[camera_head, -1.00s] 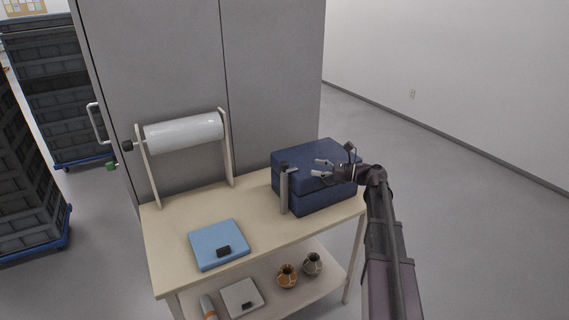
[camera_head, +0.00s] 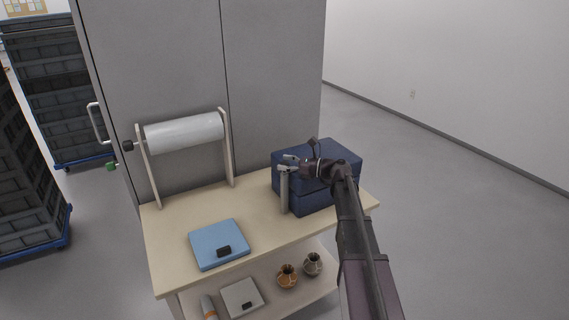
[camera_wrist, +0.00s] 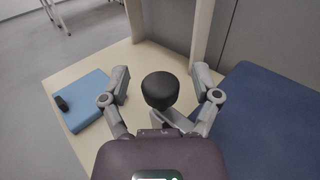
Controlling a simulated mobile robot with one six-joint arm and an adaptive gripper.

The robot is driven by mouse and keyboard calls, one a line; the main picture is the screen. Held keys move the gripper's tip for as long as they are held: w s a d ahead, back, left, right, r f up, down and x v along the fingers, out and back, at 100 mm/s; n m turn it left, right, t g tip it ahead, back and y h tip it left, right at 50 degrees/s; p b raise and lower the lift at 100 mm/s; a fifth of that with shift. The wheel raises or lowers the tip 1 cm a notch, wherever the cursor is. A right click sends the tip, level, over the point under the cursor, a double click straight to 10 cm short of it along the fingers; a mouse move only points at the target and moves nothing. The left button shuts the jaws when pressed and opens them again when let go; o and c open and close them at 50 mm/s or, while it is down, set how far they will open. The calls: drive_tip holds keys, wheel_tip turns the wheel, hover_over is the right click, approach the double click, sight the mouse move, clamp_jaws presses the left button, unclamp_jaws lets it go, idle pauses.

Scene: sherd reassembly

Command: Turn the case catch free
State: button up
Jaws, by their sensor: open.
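The dark blue case (camera_head: 340,157) stands on the right part of the tabletop, its lid seam closed. It also fills the right side of the wrist view (camera_wrist: 270,115). The catch is a grey upright bar (camera_head: 285,195) on the case's left front side. Its black round knob (camera_wrist: 160,90) shows in the wrist view. My gripper (camera_head: 288,164) is at the top of the catch. In the wrist view its two fingers (camera_wrist: 162,82) are open, one on each side of the knob, with gaps on both sides. In the head view the gripper hides the knob.
A light blue flat box (camera_head: 218,243) with a black clasp lies on the table (camera_head: 180,210). A roll of wrap (camera_head: 184,132) stands at the back left. Two small pots and a pale box (camera_head: 240,297) sit on the lower shelf.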

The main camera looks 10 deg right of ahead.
clamp_jaws()
idle(0.3)
drive_tip(key=shift+w+n+g, duration=0.15)
drive_tip(key=shift+n+g, duration=0.15)
drive_tip(key=shift+g, duration=0.1)
drive_tip(key=shift+n+g+y, duration=0.5)
drive_tip(key=shift+g, duration=0.3)
drive_tip(key=n+g+y, duration=0.1)
drive_tip(key=n+g, duration=0.1)
drive_tip(key=g, duration=0.2)
drive_tip(key=shift+w+n, duration=0.1)
drive_tip(key=shift+n, duration=0.3)
drive_tip(key=shift+n+g, duration=1.5)
drive_tip(key=shift+g, duration=1)
drive_tip(key=shift+s, duration=0.2)
